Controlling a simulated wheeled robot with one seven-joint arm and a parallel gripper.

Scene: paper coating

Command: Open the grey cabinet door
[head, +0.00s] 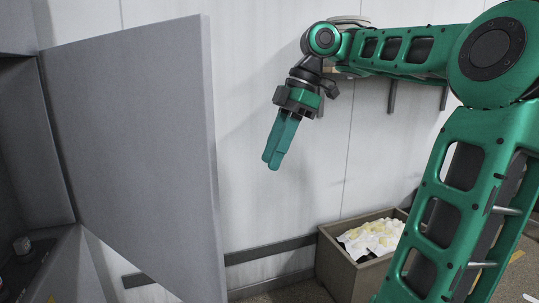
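The grey cabinet door (135,140) stands swung open at the left, with its free edge toward the middle of the view. The grey cabinet (35,135) is at the far left, and part of its dark inside shows. My gripper (271,163) hangs down in the middle of the view, to the right of the door's free edge and apart from it in the picture. Its two green fingers lie close together, seen from the side, so any gap between them is hard to judge. No object shows between them.
A brown bin (350,275) with crumpled pale paper (375,238) stands on the floor at the lower right. A shelf (391,78) is on the white wall behind my arm. A grey rail (270,252) runs low along the wall. Open space lies between door and gripper.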

